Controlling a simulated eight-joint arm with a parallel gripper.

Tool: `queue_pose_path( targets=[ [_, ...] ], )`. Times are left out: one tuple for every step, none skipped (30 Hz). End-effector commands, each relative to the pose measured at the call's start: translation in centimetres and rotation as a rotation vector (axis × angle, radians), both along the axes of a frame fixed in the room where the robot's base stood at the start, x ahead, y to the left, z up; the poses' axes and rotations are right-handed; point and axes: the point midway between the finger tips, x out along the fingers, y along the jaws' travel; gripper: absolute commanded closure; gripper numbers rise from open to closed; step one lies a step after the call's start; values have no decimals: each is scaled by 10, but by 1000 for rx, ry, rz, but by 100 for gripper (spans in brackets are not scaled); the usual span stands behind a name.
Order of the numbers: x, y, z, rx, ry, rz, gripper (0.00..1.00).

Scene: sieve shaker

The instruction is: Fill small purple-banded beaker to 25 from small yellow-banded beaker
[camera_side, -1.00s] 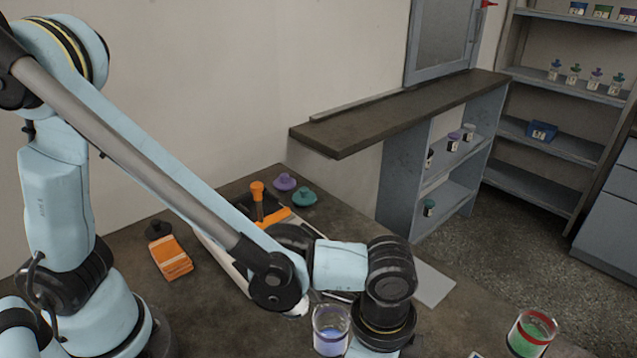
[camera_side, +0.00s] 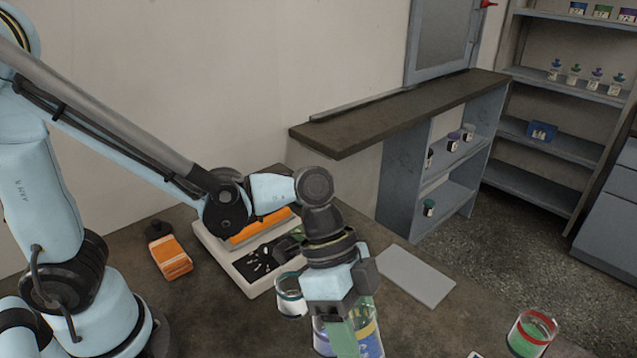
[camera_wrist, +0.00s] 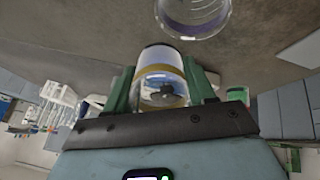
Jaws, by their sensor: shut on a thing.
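The small yellow-banded beaker (camera_side: 371,338) is between the green fingers of my gripper (camera_side: 356,328), which is shut on it. In the wrist view, the yellow-banded beaker (camera_wrist: 160,84) is framed by both fingers of my gripper (camera_wrist: 161,74). The small purple-banded beaker (camera_side: 321,338) stands just left of it in the side view, partly hidden behind my gripper. It also shows at the top edge of the wrist view (camera_wrist: 194,18). I cannot tell the held beaker's exact tilt or either liquid level.
A beaker with whitish contents (camera_side: 291,297) stands behind the purple-banded one. A red-banded beaker with green contents (camera_side: 530,334) is at the right. A white device (camera_side: 246,268) and an orange object (camera_side: 170,257) are behind left. A grey plate (camera_side: 417,275) lies behind right.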

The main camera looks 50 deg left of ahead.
Motion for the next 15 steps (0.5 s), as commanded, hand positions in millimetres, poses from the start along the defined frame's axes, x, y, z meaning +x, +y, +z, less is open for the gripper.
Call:
queue_pose_path(
  targets=[
    [1, 3, 1, -24, 3, 5, 79],
    [2, 4, 1, -39, 4, 4, 79],
    [2, 6, 2, -57, 9, 5, 79],
    [2, 8, 2, -73, 12, 4, 79],
    [2, 9, 3, -86, 13, 4, 79],
    [2, 11, 4, -108, 15, 5, 79],
    [3, 11, 4, -122, 17, 4, 79],
    [3, 11, 5, -137, 20, 4, 79],
    [3, 11, 5, -151, 22, 2, 79],
    [3, 11, 6, -157, 23, 1, 79],
    [2, 11, 6, -160, 23, 0, 79],
    [2, 11, 6, -160, 23, -1, 79],
    [2, 11, 6, -162, 23, -1, 79],
    [2, 11, 6, -163, 24, -1, 79],
    [1, 11, 6, -164, 24, -1, 79]
  ],
)
